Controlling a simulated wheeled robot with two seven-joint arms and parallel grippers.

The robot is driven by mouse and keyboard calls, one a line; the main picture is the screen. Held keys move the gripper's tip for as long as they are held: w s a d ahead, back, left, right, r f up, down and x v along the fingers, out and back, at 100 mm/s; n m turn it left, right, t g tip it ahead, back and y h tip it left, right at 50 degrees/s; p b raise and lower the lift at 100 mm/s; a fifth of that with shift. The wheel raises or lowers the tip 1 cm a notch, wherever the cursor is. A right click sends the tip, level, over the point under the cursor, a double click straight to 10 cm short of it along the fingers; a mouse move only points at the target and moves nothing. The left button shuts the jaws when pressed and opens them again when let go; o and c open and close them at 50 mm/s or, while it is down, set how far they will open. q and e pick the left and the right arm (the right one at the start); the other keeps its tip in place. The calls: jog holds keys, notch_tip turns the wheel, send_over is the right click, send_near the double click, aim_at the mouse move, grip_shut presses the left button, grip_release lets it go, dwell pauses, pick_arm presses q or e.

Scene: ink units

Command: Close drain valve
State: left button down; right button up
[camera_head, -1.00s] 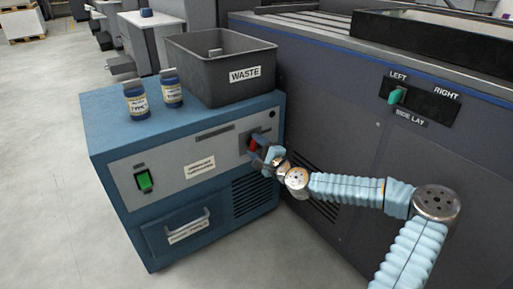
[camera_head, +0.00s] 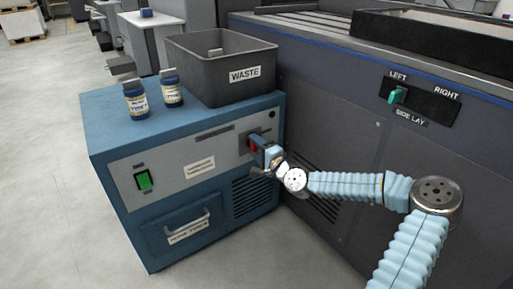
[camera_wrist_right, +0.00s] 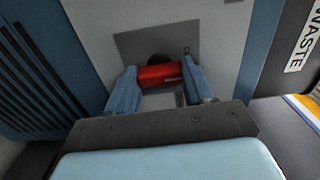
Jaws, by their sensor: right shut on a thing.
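The drain valve's red handle (camera_wrist_right: 160,75) sits on a grey plate on the front of the blue cabinet (camera_head: 130,220). In the right wrist view it lies nearly crosswise between the two blue fingers of my right gripper (camera_wrist_right: 158,82). In the head view the red handle (camera_head: 254,143) shows just behind the fingertips of my right gripper (camera_head: 262,150), which partly hide it. My right gripper is shut on the handle. My left gripper is in neither view.
A grey WASTE bin (camera_head: 200,75) and two blue jars (camera_head: 136,100) stand on the cabinet top. A green switch (camera_head: 144,181) and a drawer handle (camera_head: 187,222) are on its front. The large dark machine (camera_head: 340,130) stands close on the right.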

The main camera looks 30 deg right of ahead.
jog(key=shift+f, duration=0.1)
jog(key=o, duration=1)
jog(key=shift+o, duration=0.2)
jog(key=s+d+p, duration=0.1)
jog(key=s+p, duration=0.1)
jog(key=s, duration=1.1)
jog(key=shift+s+p, duration=0.4)
